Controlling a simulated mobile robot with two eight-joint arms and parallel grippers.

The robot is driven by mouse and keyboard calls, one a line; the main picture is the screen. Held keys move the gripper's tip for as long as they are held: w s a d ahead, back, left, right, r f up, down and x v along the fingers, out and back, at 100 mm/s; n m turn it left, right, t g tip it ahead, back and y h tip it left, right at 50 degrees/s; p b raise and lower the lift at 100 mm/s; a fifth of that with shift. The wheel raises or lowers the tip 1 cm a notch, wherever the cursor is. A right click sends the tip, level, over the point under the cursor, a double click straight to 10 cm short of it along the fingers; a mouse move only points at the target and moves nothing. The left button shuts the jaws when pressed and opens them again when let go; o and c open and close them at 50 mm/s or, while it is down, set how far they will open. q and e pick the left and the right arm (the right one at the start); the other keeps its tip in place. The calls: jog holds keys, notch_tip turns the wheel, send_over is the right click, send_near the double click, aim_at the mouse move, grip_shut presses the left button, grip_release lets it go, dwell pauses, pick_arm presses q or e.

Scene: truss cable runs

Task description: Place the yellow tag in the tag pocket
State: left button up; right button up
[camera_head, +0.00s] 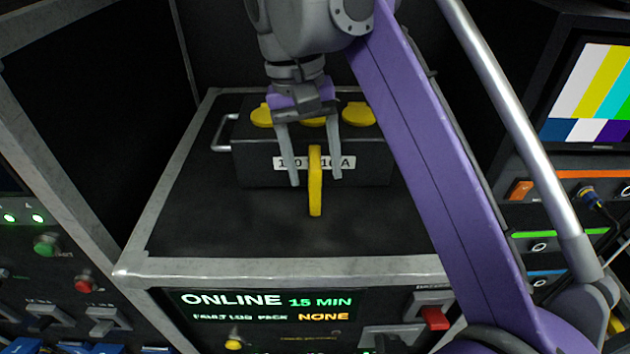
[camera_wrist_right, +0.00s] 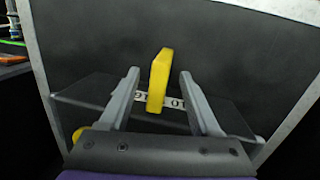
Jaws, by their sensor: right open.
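The yellow tag (camera_head: 315,190) stands upright at the front face of a black box (camera_head: 365,168), in front of its white label (camera_head: 287,163). My right gripper (camera_head: 316,181) is open, with one finger on each side of the tag. In the right wrist view, the tag (camera_wrist_right: 160,75) shows between the two fingers (camera_wrist_right: 159,74), with a gap on both sides. I cannot make out the tag pocket; the tag and gripper cover part of the box's front. My left gripper is not in view.
The box has yellow round caps (camera_head: 358,114) on top and a metal handle (camera_head: 222,132) at its left. It sits on a dark metal-edged case (camera_head: 190,225), with free room in front. A control panel (camera_head: 80,270) stands left, a colour-bar monitor (camera_head: 590,95) right.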

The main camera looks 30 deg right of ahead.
jog(key=shift+w, duration=0.15)
jog(key=shift+c, duration=1.6)
grip_shut()
jog(key=shift+r, duration=0.2)
